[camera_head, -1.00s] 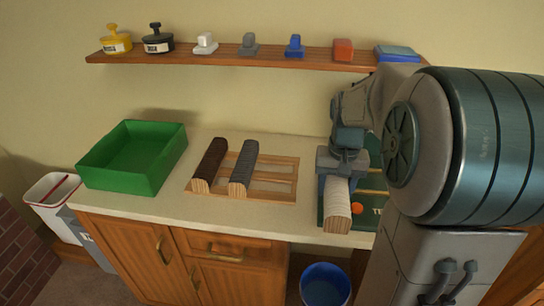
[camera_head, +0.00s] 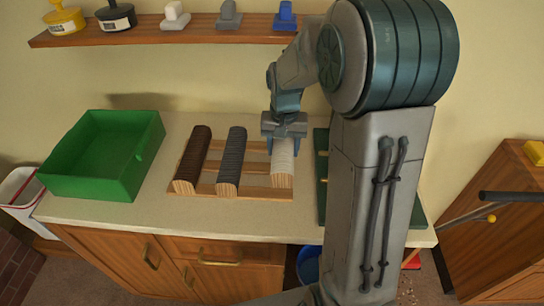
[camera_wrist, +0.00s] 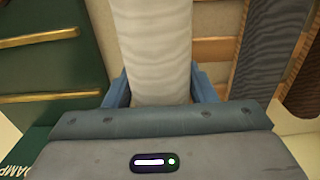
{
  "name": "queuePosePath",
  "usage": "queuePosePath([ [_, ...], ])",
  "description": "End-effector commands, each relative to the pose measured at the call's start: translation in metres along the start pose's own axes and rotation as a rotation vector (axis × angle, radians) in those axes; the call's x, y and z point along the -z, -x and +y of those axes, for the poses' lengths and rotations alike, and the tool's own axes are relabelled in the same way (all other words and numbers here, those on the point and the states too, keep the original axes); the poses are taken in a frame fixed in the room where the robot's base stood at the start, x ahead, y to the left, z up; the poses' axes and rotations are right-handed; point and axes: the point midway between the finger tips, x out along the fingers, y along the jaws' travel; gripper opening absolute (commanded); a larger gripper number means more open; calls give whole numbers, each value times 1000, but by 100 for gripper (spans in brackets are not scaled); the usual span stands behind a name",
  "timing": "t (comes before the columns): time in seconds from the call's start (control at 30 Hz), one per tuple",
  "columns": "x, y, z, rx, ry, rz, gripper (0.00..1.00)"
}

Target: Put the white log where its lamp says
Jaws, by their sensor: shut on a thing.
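The white log (camera_head: 283,163) is in my gripper (camera_head: 284,132), over the right-hand place of the wooden rack (camera_head: 257,192). It lies roughly parallel to the dark brown log (camera_head: 193,160) and the grey log (camera_head: 231,161) on that rack. I cannot tell whether it touches the rack. In the wrist view, the white log (camera_wrist: 152,45) runs between the blue fingers of my gripper (camera_wrist: 160,92). The green board (camera_head: 321,170) with brass rails is right of the rack, mostly hidden by my arm; the wrist view shows part of its lettering. No task lamp is visible now.
A green open bin (camera_head: 105,160) stands left on the counter (camera_head: 150,213). A blue bucket (camera_head: 308,264) is below, partly hidden. A wooden cabinet (camera_head: 500,215) stands right.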

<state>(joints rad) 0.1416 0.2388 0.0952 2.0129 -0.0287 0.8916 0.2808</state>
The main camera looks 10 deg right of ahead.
Motion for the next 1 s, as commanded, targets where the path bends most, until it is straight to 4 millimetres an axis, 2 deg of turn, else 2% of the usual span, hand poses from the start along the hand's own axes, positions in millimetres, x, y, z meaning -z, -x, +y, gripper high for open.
queuePosePath([
  [0.1, 7, -11, -18, 0, 0, -1, 10],
  [0.23, 11, -17, -27, 1, -2, 1, 10],
  [0.6, 12, -57, -28, 0, -2, 0, 10],
  [1.0, 12, -63, -28, 0, -2, 2, 10],
])
